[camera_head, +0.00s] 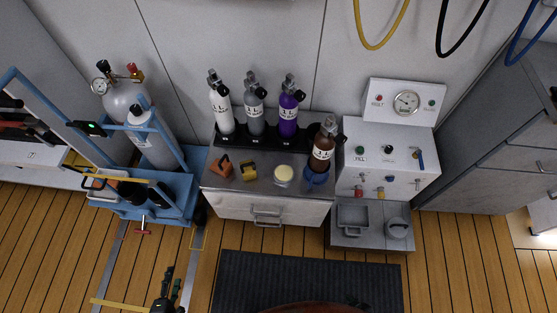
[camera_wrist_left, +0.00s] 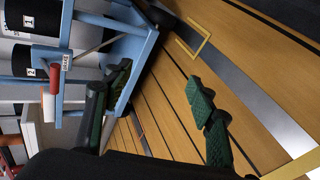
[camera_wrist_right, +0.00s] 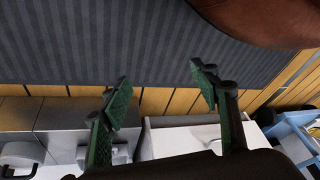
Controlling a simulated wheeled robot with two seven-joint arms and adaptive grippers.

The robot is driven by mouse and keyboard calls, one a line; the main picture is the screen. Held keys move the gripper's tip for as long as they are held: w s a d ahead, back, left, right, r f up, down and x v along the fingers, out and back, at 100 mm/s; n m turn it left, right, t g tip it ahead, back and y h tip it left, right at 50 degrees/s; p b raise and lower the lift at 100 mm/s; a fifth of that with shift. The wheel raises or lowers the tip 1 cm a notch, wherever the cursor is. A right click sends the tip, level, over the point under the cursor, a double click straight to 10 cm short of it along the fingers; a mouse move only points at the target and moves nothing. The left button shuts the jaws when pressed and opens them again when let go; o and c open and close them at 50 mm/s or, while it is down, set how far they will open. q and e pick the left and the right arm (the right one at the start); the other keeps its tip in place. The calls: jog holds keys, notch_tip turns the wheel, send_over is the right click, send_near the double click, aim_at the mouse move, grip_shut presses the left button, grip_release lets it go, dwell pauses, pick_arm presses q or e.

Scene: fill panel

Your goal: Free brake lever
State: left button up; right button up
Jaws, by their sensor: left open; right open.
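A blue cart (camera_head: 176,205) carrying gas cylinders stands at the left in the head view. A small red lever (camera_head: 143,232) sticks out low at its front. In the left wrist view a red lever (camera_wrist_left: 57,78) with a small white tag shows beside the blue frame (camera_wrist_left: 128,62). My left gripper (camera_head: 168,290) is open and empty, in front of the cart and to the right of the lever; its spread fingers show in the left wrist view (camera_wrist_left: 158,98). My right gripper (camera_wrist_right: 160,98) is open and empty, with the dark mat beyond its fingers.
A bench (camera_head: 232,207) with several bottles stands right of the cart. A white fill panel (camera_head: 385,165) is further right. A dark ribbed mat (camera_head: 240,280) lies in front. A reddish-brown rounded object (camera_wrist_right: 265,20) lies near my right gripper.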

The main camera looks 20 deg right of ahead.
pick_arm(q)
jog(key=w+a+r+n+t+b, duration=0.35)
jog(key=w+n, duration=0.25)
jog(key=w, duration=0.3)
jog(key=n+t+b, duration=0.1)
jog(key=n+t, duration=0.2)
jog(key=n, duration=0.3)
send_near(143, 222)
jog(key=w+d+f, duration=0.1)
jog(key=f, duration=0.1)
jog(key=w+b, duration=0.2)
jog(key=w, duration=0.5)
jog(key=shift+w+d+r, duration=0.2)
jog(key=shift+w+d, duration=0.15)
jog(key=shift+d, duration=0.05)
pick_arm(e)
jog(key=w+a+r+t+y, duration=0.1)
jog(key=w+a+r+t, duration=0.1)
jog(key=w, duration=0.4)
jog(key=shift+a+r+t, duration=0.4)
jog(key=shift+a+t, duration=0.35)
jog(key=shift+t, duration=0.35)
pick_arm(q)
grip_shut()
